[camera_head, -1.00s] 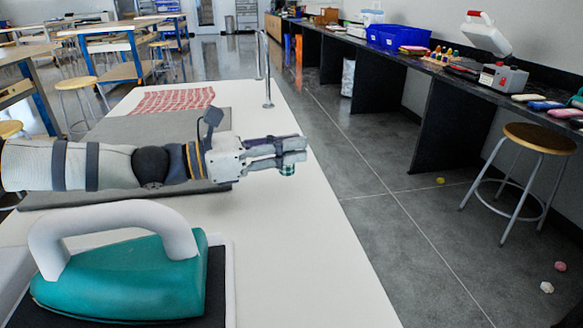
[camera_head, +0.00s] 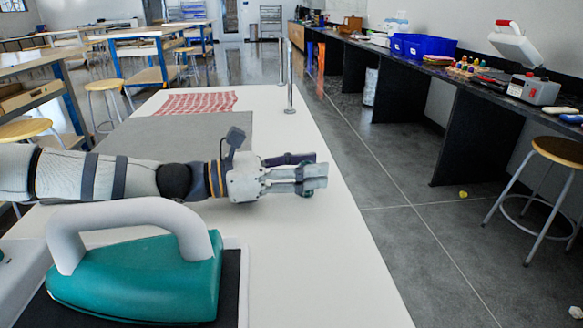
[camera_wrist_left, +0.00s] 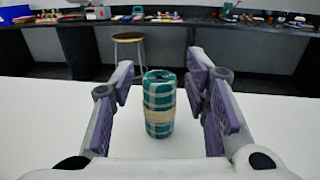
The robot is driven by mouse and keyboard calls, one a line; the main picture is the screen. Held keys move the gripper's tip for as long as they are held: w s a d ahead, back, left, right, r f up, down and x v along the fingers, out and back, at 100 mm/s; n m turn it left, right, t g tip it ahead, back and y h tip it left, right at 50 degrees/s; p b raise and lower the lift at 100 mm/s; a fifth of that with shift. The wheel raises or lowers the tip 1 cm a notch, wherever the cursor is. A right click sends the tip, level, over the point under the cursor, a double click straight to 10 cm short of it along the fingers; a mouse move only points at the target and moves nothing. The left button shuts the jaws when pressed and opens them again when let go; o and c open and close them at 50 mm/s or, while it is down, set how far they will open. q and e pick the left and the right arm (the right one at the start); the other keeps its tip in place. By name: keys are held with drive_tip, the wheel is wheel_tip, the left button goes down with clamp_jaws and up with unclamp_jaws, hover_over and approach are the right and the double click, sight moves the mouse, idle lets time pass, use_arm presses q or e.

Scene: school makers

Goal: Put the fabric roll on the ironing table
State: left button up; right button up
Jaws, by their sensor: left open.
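The fabric roll (camera_wrist_left: 158,122) is a small green-and-white checked cylinder with a tan band. In the left wrist view it stands upright on the white table top (camera_wrist_left: 60,140). My left gripper (camera_wrist_left: 165,88) is open, with a purple-padded finger on each side of the roll and a visible gap on both sides. In the head view the left gripper (camera_head: 312,176) reaches over the white table (camera_head: 300,260), and only a bit of the roll (camera_head: 307,193) shows below the fingertips. My right gripper is not in view.
A teal iron (camera_head: 140,280) with a white handle stands on a dark pad at the near left. A grey mat (camera_head: 190,137) and a red-patterned cloth (camera_head: 197,103) lie behind the arm. A metal post (camera_head: 290,80) rises at the table's far right edge.

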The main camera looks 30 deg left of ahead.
use_arm(q)
drive_tip(key=s+a+p, duration=0.1)
drive_tip(key=s+a+r+p, duration=0.1)
drive_tip(key=s+a, duration=0.1)
drive_tip(key=s+a+p, duration=0.1)
drive_tip(key=s+a, duration=0.1)
drive_tip(key=shift+a+r, duration=0.15)
drive_tip(key=shift+r, duration=0.25)
drive_tip(key=v, duration=0.2)
drive_tip(key=f+p+v, duration=0.1)
drive_tip(key=v, duration=0.1)
drive_tip(key=shift+s, duration=0.1)
drive_tip(key=shift+s+a+f, duration=0.15)
drive_tip(key=shift+f, duration=0.2)
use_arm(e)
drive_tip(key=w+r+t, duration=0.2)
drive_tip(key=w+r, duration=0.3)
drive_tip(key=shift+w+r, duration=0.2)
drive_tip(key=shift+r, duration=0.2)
